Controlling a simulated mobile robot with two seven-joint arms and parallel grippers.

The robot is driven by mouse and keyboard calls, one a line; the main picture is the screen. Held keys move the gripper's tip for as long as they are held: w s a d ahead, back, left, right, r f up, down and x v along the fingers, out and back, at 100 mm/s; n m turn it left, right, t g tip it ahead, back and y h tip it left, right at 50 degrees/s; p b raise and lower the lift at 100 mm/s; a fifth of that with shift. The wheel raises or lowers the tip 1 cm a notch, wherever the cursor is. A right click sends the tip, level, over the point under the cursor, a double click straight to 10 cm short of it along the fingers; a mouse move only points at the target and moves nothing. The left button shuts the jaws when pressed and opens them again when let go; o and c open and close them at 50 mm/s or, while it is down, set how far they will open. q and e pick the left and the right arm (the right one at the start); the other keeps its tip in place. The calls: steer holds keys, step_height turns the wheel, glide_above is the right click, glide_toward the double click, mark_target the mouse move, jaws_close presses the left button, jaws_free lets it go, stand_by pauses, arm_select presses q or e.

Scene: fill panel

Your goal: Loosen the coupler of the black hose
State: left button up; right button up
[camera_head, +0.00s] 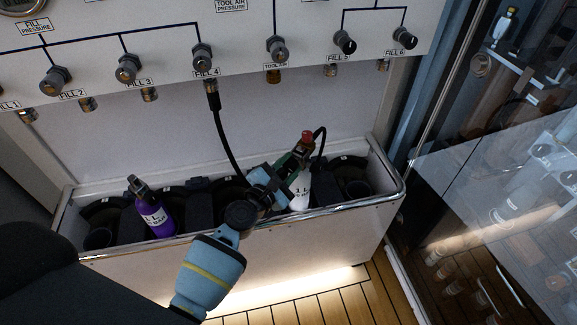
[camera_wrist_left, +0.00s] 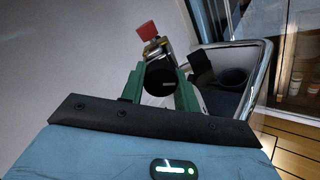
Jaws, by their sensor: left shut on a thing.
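The black hose (camera_head: 219,125) hangs from the FILL 4 outlet (camera_head: 211,86) and runs down behind my left gripper. A short black loop curves beside the valve with a red knob (camera_head: 307,136) on the white cylinder (camera_head: 300,190). My left gripper (camera_head: 292,165) is at this valve, above the trough's front rim. In the left wrist view its green fingers are shut on a round black part (camera_wrist_left: 161,79), which appears to be the hose coupler. The brass valve and red knob (camera_wrist_left: 147,29) show just beyond it. My right gripper is not in view.
The trough (camera_head: 345,203) has a metal rim and several black holders. A purple cylinder (camera_head: 155,215) stands at its left. The white panel (camera_head: 170,30) with several knobs is above. A glass door (camera_head: 490,160) is at the right.

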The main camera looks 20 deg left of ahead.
arm_select(q)
steer(key=n, duration=0.2)
steer(key=shift+n, duration=0.4)
steer(key=n, duration=0.3)
steer(key=shift+d+n+p, duration=0.1)
steer(key=shift+n+p, duration=0.2)
steer(key=shift+p, duration=0.1)
steer(key=shift+n, duration=1.2)
steer(key=shift+n+p, duration=0.5)
steer(key=shift+n, duration=0.6)
steer(key=o, duration=1)
